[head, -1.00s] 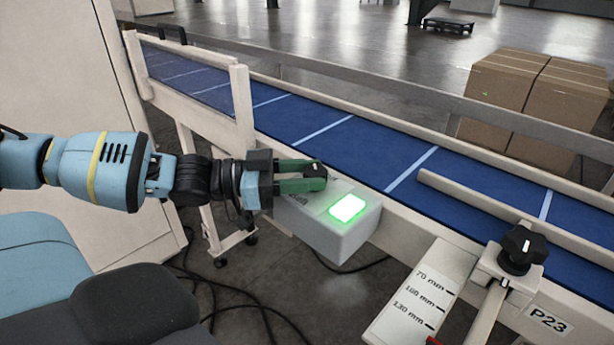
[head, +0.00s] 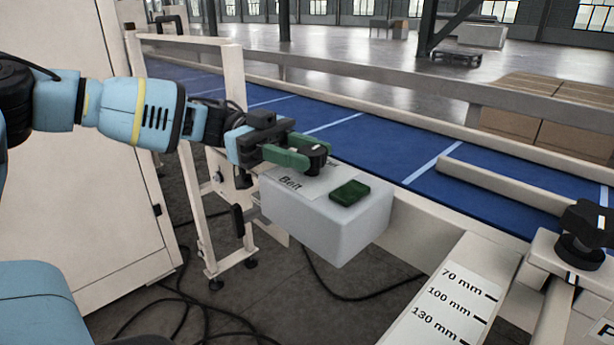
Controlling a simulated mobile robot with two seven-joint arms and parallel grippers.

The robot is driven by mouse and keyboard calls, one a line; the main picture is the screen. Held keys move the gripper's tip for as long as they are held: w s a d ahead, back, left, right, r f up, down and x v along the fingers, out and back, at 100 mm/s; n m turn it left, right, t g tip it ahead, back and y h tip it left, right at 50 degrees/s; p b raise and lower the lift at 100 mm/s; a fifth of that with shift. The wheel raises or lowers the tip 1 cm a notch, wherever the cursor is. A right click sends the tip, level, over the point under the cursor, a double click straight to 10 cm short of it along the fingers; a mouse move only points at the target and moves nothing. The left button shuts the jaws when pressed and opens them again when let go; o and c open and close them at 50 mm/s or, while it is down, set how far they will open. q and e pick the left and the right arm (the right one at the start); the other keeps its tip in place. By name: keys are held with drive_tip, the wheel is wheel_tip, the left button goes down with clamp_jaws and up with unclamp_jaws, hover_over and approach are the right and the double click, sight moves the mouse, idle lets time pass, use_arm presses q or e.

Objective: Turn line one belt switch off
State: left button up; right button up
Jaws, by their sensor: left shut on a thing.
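The belt switch box (head: 330,225) is a light grey box on the near side of the conveyor, with a label reading "Belt" on its top. A black rotary knob (head: 318,152) stands on the box, and a square green lamp (head: 349,193) beside it is dark. My left gripper (head: 308,155) reaches in from the left with its green fingers shut on the knob. The fingers hide part of the knob and of the label. My right gripper is not in view.
The blue conveyor belt (head: 390,150) runs behind the box. A scale plate with millimetre marks (head: 450,300) and a black clamp knob (head: 587,222) stand at the lower right. Cardboard boxes (head: 550,115) are beyond the belt. Cables lie on the floor.

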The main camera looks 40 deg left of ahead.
use_arm(q)
drive_tip(key=shift+w+m+g+b, duration=0.2)
drive_tip(key=shift+m+g+b, duration=0.8)
drive_tip(key=shift+g, duration=0.4)
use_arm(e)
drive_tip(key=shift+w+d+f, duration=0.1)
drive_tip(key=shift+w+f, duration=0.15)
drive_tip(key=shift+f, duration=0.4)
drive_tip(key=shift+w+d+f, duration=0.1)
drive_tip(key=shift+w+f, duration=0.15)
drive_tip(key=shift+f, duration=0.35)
use_arm(q)
drive_tip(key=shift+r, duration=0.1)
drive_tip(key=o, duration=0.7)
drive_tip(key=shift+o, duration=1.2)
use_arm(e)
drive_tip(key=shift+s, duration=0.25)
